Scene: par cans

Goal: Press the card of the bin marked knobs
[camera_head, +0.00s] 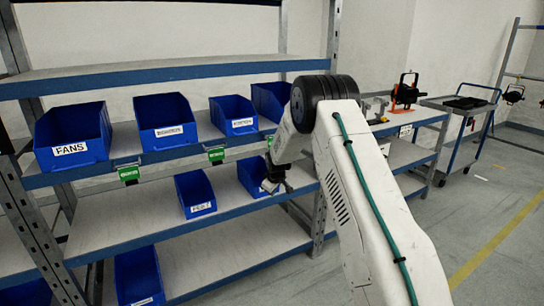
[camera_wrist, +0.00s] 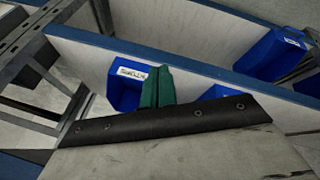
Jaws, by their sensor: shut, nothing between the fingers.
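Blue bins with white labels stand on the shelf rack. In the head view one upper bin (camera_head: 72,135) reads FANS. The labels of the bins to its right (camera_head: 165,122) (camera_head: 232,115) are too small to read, and I cannot make out "knobs" on any bin. Green cards (camera_head: 128,173) (camera_head: 216,154) hang on the upper shelf's front edge. My gripper (camera_head: 277,186) is shut and empty, in front of a lower-shelf bin (camera_head: 250,172) that it partly hides. In the wrist view the green fingers (camera_wrist: 156,87) are together beside a labelled bin (camera_wrist: 124,92).
Another lower-shelf bin (camera_head: 195,196) stands left of my gripper, and one bin (camera_head: 138,278) sits on the bottom shelf. A grey rack post (camera_head: 319,215) stands right of my gripper. A side bench (camera_head: 415,119) and a cart (camera_head: 465,105) are further right. Floor at right is open.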

